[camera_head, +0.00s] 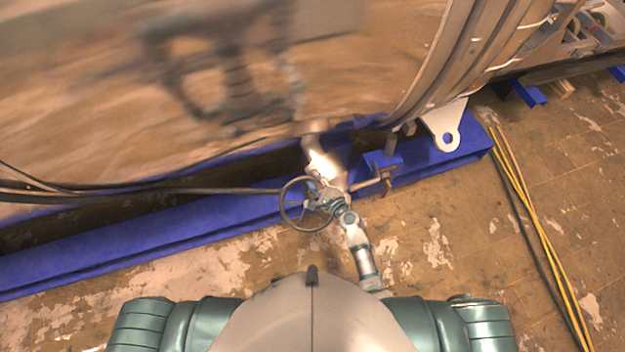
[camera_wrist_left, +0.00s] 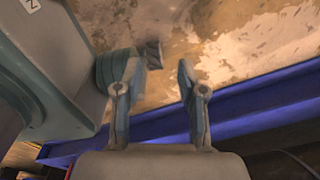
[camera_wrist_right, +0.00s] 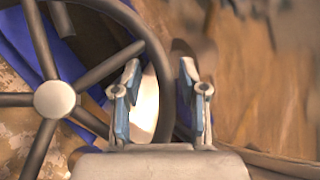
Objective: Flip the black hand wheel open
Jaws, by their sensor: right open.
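My right gripper (camera_head: 322,200) is at the wheel's right side. In its own wrist view my right gripper (camera_wrist_right: 159,68) is open, and the rim passes between its two fingers; I cannot tell whether either finger touches it. My left gripper (camera_wrist_left: 160,63) is open and empty in its wrist view, away from the wheel, and does not show in the head view.
The large shiny chamber (camera_head: 120,80) fills the upper left. A blue support beam (camera_head: 130,248) runs below it, with a white lug (camera_head: 446,122) at its right. Dark cables (camera_head: 140,189) lead toward the wheel. Yellow hoses (camera_head: 530,215) lie on the worn floor at the right.

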